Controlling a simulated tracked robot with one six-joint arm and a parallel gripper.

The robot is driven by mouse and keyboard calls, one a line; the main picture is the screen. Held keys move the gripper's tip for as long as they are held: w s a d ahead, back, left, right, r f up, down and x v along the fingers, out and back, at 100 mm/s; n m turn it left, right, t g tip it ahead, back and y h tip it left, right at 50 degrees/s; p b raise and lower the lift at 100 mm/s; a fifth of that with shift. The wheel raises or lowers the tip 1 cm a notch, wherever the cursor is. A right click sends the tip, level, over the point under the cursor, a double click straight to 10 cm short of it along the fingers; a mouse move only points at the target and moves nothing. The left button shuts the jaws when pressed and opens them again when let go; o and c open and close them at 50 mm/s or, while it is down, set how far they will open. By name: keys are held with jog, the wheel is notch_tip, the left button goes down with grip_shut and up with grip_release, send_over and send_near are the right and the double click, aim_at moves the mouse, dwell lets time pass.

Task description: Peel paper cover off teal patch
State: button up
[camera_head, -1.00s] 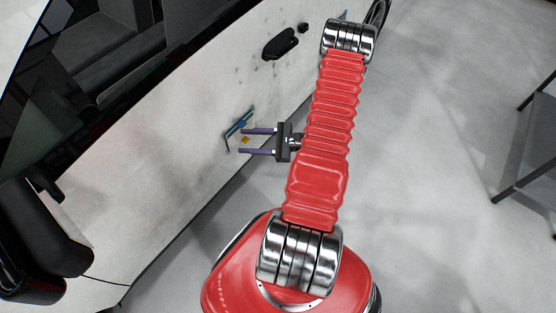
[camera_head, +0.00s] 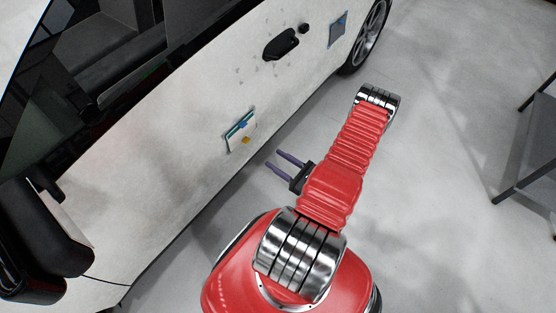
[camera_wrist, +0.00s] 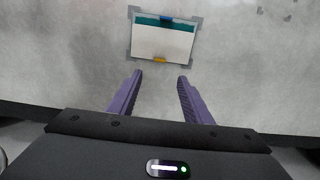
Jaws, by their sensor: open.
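The teal patch (camera_wrist: 150,20) is on the white car door, showing as a teal strip along the top, with grey corner marks around it. The white paper cover (camera_wrist: 160,44) lies over most of it, with a yellow tab (camera_wrist: 160,60) at its lower edge and a blue piece (camera_wrist: 166,18) at the top. In the head view the patch (camera_head: 234,128) and the cover (camera_head: 242,133) sit low on the door. My gripper (camera_wrist: 158,76) is open and empty, its purple fingers pointing at the patch from below. In the head view my gripper (camera_head: 277,158) is apart from the door.
The car door (camera_head: 170,140) has a black handle (camera_head: 281,44) and a grey-blue patch (camera_head: 338,28) further along, near the wheel (camera_head: 370,36). A black mirror (camera_head: 45,245) is at lower left. A dark stand (camera_head: 530,160) is at right, with clear floor between.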

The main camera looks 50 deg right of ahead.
jog(key=shift+w, duration=0.15)
jog(key=w, duration=1.3)
jog(key=shift+w+a, duration=0.2)
jog(key=shift+w, duration=0.1)
jog(key=shift+c, duration=0.7)
grip_shut()
jog(key=shift+s, duration=0.7)
dwell(1.0)
jog(key=s, duration=0.7)
dwell(1.4)
jog(key=shift+d, duration=0.1)
dwell(0.5)
